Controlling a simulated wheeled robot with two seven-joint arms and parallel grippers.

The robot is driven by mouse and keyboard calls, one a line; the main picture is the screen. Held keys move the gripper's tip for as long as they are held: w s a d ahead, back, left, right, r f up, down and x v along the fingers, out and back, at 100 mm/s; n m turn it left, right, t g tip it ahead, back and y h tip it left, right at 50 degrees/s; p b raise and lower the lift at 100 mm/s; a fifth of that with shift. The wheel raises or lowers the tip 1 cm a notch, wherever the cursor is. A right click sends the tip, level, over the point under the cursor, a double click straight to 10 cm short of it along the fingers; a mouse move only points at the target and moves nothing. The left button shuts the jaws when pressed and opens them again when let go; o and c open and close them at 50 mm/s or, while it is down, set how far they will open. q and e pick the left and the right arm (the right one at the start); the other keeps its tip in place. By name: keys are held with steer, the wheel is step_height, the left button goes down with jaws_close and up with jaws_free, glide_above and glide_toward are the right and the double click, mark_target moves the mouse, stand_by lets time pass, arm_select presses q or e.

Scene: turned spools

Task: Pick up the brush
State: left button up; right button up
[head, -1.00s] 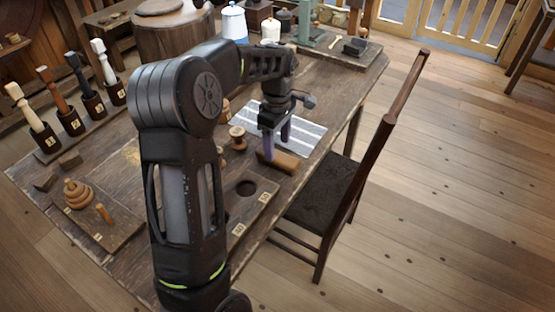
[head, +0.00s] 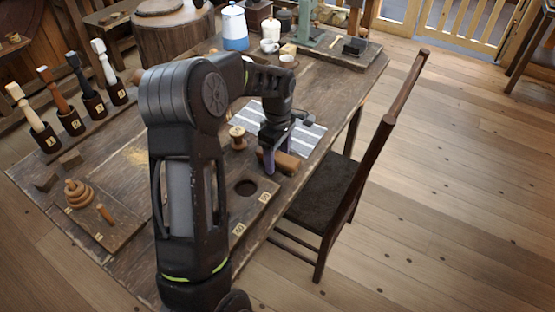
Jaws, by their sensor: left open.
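The brush, seen as a brown wooden block (head: 289,164), lies on the table near its right edge, beside the striped cloth. If it has bristles, they are hidden. My left gripper (head: 277,156) is low over it, pointing down, with its purple fingers apart. One finger is at the left end of the brush; the other is partly hidden behind the brush and the hand. I cannot tell whether the fingers touch it. My right gripper is not in view.
A wooden spool (head: 237,138) stands left of the hand. A board with a round hole (head: 245,187) lies in front. A dark chair (head: 325,190) stands close to the table's right side. Stacked rings (head: 78,194) and several upright mallets are on the left.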

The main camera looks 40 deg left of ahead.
arm_select(q)
steer(key=shift+c, duration=0.4)
jaws_close()
stand_by(0.4)
